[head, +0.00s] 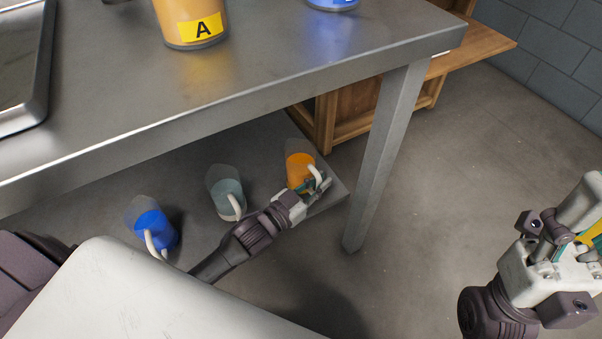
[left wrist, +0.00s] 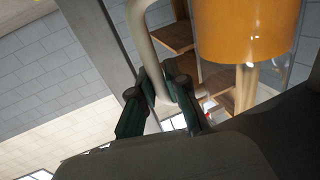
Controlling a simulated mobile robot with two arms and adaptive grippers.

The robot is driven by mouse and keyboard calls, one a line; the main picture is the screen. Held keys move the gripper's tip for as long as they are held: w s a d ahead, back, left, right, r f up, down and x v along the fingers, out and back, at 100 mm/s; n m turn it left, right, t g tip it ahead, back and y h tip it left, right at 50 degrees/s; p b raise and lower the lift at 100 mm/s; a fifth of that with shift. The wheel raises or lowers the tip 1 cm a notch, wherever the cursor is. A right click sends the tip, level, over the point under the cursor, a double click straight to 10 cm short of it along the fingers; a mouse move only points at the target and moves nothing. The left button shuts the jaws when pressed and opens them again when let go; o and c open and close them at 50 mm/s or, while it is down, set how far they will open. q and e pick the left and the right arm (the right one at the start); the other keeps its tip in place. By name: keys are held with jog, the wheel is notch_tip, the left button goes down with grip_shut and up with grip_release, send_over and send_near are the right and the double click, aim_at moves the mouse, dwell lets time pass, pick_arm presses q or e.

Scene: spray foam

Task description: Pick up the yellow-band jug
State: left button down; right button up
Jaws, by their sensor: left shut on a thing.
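The yellow-band jug shows as a clear jug with an orange-yellow band (head: 299,168) and a pale handle, at the right end of the shelf under the table. My left gripper (head: 316,186) reaches in from the left and is shut on its handle. In the left wrist view the pale handle (left wrist: 141,40) runs down between the two fingers (left wrist: 163,92), with the orange band (left wrist: 245,30) to the right. I cannot tell whether the jug is off the shelf. My right gripper (head: 590,246) is at the right edge, partly cut off; its finger state is unclear.
A teal-band jug (head: 226,192) and a blue-band jug (head: 152,228) stand left on the lower shelf (head: 262,150). The metal tabletop (head: 250,70) overhangs them, with a leg (head: 385,150) close right of my left gripper. A container labelled A (head: 190,18) stands on top.

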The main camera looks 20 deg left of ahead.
pick_arm(q)
jog(key=shift+r, duration=0.3)
